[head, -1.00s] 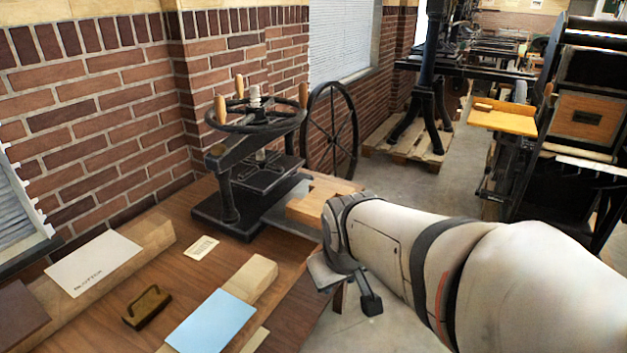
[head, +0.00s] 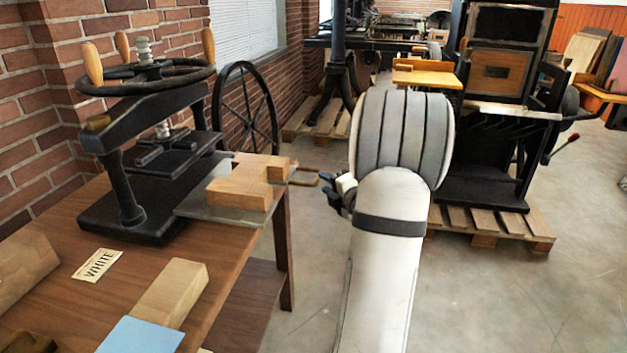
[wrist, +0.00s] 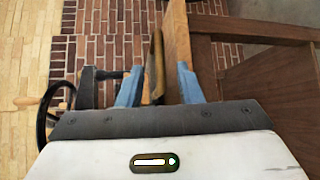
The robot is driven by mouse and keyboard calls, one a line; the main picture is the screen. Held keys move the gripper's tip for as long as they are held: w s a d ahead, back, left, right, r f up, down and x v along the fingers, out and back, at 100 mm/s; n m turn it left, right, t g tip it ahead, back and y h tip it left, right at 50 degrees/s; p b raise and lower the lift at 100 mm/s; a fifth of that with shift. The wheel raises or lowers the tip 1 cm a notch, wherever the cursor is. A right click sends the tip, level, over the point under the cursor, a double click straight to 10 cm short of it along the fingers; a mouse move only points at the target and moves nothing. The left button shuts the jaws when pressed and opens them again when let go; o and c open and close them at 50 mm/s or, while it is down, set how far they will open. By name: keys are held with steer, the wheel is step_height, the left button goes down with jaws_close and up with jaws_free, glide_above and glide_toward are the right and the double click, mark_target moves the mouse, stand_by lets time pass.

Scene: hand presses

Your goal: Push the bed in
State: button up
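The hand press (head: 130,200) stands on the wooden table at the left. Its bed (head: 225,213), a flat grey plate, sticks out to the right from under the press and past the table's edge. A thin loop, apparently the bed's handle (head: 305,178), is at its outer end. My gripper (head: 335,190) is right of the bed, partly hidden by my arm. In the wrist view my gripper (wrist: 158,90) has its two blue fingers apart. A thin brown bar (wrist: 157,62) shows between them, possibly the handle. I cannot tell whether it is touched.
Wooden blocks (head: 245,190) lie on the bed. A small card (head: 97,265), a wood block (head: 170,292) and a blue sheet (head: 140,337) lie on the table (head: 215,270). A larger press on a pallet (head: 490,222) stands behind my arm. Bare floor is at right.

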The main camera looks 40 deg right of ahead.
steer(key=w+f, duration=0.1)
steer(key=w, duration=0.6)
steer(key=shift+d, duration=0.45)
steer(key=shift+w, duration=0.1)
steer(key=shift+c, duration=0.5)
steer(key=c, duration=0.6)
steer(key=shift+f, duration=0.1)
jaws_close()
